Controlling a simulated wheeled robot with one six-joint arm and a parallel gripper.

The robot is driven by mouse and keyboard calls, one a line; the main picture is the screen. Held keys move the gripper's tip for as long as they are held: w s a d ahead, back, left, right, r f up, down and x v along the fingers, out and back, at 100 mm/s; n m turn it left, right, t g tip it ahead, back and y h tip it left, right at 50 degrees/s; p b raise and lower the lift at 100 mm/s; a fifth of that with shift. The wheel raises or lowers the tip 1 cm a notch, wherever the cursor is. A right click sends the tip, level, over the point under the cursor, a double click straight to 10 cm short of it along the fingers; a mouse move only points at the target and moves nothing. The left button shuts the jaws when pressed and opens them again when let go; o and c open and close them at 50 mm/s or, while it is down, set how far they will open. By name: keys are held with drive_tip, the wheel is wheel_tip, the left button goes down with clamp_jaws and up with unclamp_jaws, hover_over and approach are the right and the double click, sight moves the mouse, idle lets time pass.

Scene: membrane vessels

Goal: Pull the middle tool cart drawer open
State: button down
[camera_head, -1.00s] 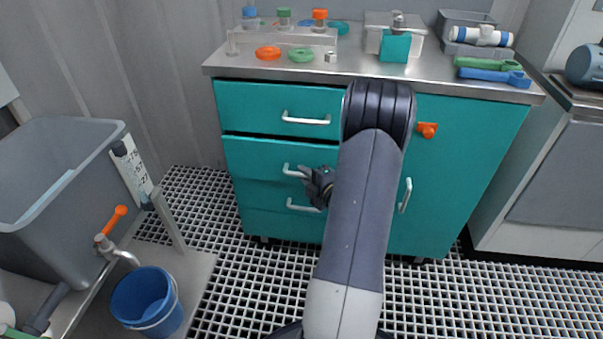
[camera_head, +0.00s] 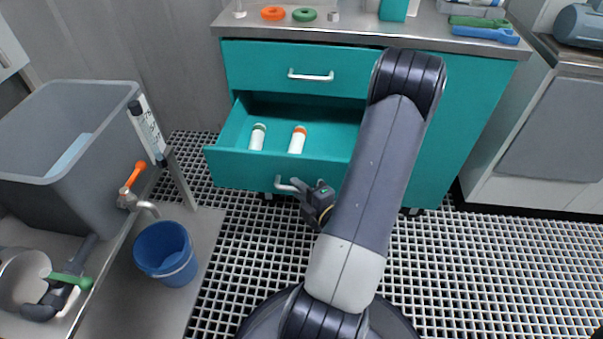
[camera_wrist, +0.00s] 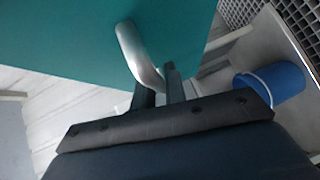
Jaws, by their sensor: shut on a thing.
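The teal tool cart's middle drawer (camera_head: 233,168) stands pulled well out in the head view. Two white bottles lie inside it, one with a green cap (camera_head: 257,137) and one with an orange cap (camera_head: 298,140). My gripper (camera_head: 304,191) is at the front of this drawer, shut on its silver handle (camera_head: 287,184). In the wrist view the handle (camera_wrist: 137,58) runs down from the teal drawer front to my gripper's fingers (camera_wrist: 160,92). The top drawer (camera_head: 260,66) above is shut. My arm hides the right part of the open drawer and the lower drawer is hidden.
The cart top (camera_head: 350,28) holds an orange ring (camera_head: 273,13), a green ring (camera_head: 304,15) and tools. At left stand a grey tub (camera_head: 55,130) and a blue bucket (camera_head: 166,254). The grated floor (camera_head: 240,270) before the cart is clear except for my base.

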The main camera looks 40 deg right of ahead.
drive_tip(key=shift+s+a, duration=0.7)
drive_tip(key=shift+a, duration=0.05)
drive_tip(key=c, duration=1.7)
unclamp_jaws()
drive_tip(key=shift+s, duration=0.1)
drive_tip(key=shift+s+a+r+p, duration=0.1)
drive_tip(key=shift+s+r+p, duration=0.25)
drive_tip(key=shift+s, duration=1.4)
drive_tip(key=shift+s+a+r+p, duration=0.15)
drive_tip(key=shift+s+p, duration=0.3)
drive_tip(key=shift+s, duration=1.25)
drive_tip(key=shift+s+a+r+p, duration=0.1)
drive_tip(key=shift+s+r+p, duration=0.25)
drive_tip(key=shift+s, duration=1.4)
drive_tip(key=shift+f, duration=0.1)
drive_tip(key=shift+w, duration=0.1)
drive_tip(key=shift+w+d+f+b, duration=0.1)
drive_tip(key=shift+w+f+b, duration=0.25)
drive_tip(key=shift+w, duration=1.25)
drive_tip(key=shift+w+d+f+b, duration=0.15)
drive_tip(key=shift+w+b, duration=0.25)
drive_tip(key=shift+w, duration=1.25)
drive_tip(key=shift+w+d+f+b, duration=0.15)
drive_tip(key=shift+w+b, duration=0.25)
drive_tip(key=shift+w, duration=1.2)
